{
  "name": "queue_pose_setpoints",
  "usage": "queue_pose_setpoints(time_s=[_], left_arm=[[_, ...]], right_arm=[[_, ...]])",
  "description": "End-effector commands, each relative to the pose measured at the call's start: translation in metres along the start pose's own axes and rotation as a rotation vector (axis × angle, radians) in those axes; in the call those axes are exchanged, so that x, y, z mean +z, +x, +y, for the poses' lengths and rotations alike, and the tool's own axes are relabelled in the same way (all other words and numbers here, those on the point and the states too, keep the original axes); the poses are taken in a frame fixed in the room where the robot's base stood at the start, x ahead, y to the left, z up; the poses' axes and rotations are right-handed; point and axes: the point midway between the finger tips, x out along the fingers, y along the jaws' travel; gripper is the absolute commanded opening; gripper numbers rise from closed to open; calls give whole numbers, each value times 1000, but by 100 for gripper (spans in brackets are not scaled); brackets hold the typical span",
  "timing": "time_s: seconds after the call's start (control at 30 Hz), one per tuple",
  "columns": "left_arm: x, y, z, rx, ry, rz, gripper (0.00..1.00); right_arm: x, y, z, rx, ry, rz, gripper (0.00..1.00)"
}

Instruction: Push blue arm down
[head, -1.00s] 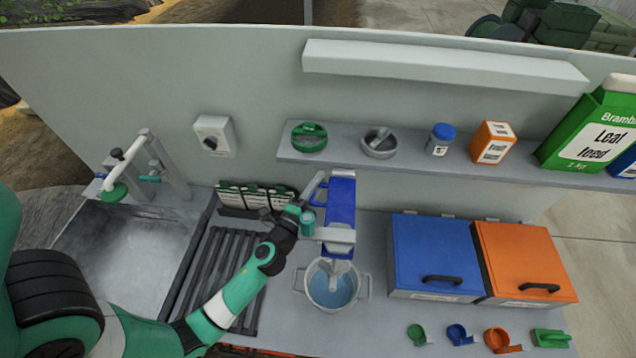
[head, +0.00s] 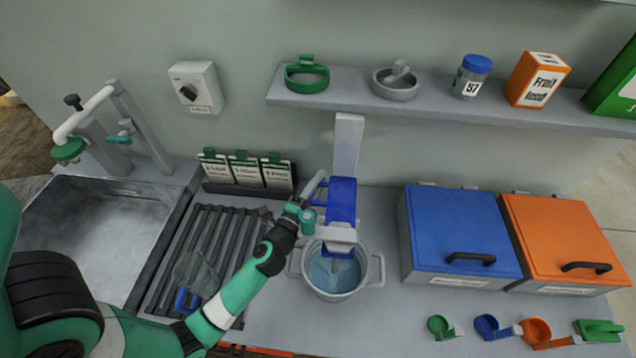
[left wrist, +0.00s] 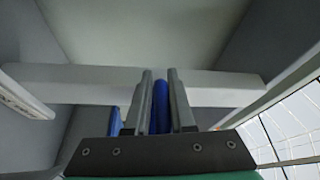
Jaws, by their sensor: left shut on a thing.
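The blue arm (head: 342,200) of a mixer sits in front of a pale upright post (head: 348,145). Its pale front block (head: 337,234) and stirrer are over the metal pot (head: 376,274), and the stirrer's lower end reaches into the pot's mouth. My left gripper (head: 314,188) is at the left side of the blue arm. In the left wrist view, its two grey fingers (left wrist: 160,78) are close around a blue bar (left wrist: 160,100). The grip itself is small and partly hidden in the head view. My right gripper is out of view.
A slatted rack (head: 216,235) with a clear jug (head: 196,272) lies under and left of my left arm. A card holder (head: 248,175) stands behind. Blue (head: 455,232) and orange (head: 560,238) lidded bins are at right. A shelf (head: 430,98) runs above.

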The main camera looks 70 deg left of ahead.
Motion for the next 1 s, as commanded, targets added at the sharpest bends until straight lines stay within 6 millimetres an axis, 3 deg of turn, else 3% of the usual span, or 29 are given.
queue_pose_setpoints(time_s=[0.33, 0.37, 0.5, 0.83, 1.0], left_arm=[[1, -1, 4, 7, 0, -3, 0], [1, -1, 4, 7, 0, -3, 26], [1, -1, 4, 7, 0, -2, 47], [1, -4, 4, 4, 1, -1, 47], [1, -31, 6, 7, 0, 1, 47]], right_arm=[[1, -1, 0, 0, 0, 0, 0], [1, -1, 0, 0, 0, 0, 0], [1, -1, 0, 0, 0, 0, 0], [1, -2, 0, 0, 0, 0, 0], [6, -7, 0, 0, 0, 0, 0]])
